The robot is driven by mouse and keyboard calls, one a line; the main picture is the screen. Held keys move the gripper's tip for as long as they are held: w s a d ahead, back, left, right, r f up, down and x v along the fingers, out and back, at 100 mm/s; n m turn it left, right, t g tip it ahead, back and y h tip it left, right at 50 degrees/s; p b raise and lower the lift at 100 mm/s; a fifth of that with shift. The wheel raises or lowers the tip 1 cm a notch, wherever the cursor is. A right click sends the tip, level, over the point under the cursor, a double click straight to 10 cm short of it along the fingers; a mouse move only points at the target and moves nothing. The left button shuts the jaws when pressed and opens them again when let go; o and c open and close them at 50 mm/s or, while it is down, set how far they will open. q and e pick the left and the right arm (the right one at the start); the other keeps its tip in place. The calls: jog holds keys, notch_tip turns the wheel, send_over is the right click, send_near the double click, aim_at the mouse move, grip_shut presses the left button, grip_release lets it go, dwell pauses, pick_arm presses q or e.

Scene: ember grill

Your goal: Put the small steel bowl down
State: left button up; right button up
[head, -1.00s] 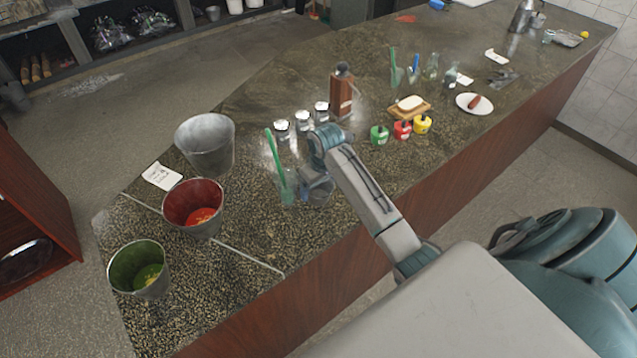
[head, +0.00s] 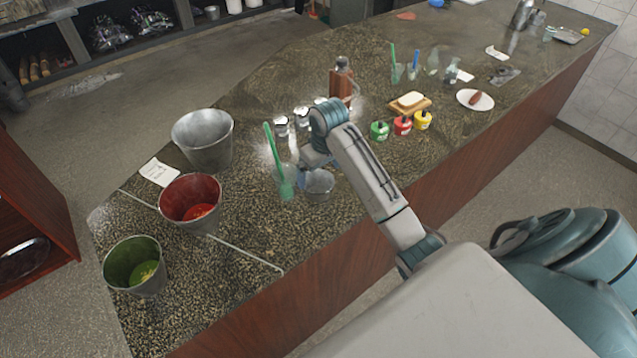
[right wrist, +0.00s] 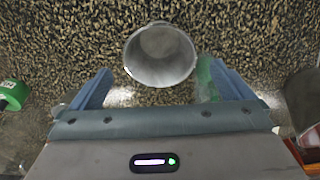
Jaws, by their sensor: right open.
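The small steel bowl (head: 319,185) stands upright on the speckled counter, left of the middle in the head view. In the right wrist view the bowl (right wrist: 160,55) shows its open mouth and looks empty. My right gripper (head: 314,160) is just behind the bowl in the head view. In the right wrist view my right gripper (right wrist: 161,72) is open, its two blue fingers apart with the bowl beyond and between them; I see no finger touching it. My left gripper is in no view.
A clear glass with a green stick (head: 284,187) stands close left of the bowl. A red-lined bucket (head: 174,213), a green-lined bucket (head: 119,278) and a grey bucket (head: 203,155) stand further left. Shakers (head: 281,127) are behind. The counter in front of the bowl is clear.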

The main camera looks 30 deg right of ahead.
notch_tip(320, 180, up, 7)
jog(key=s+p, duration=0.1)
jog(key=p, duration=0.2)
jog(key=shift+f, duration=0.15)
jog(key=shift+f, duration=0.1)
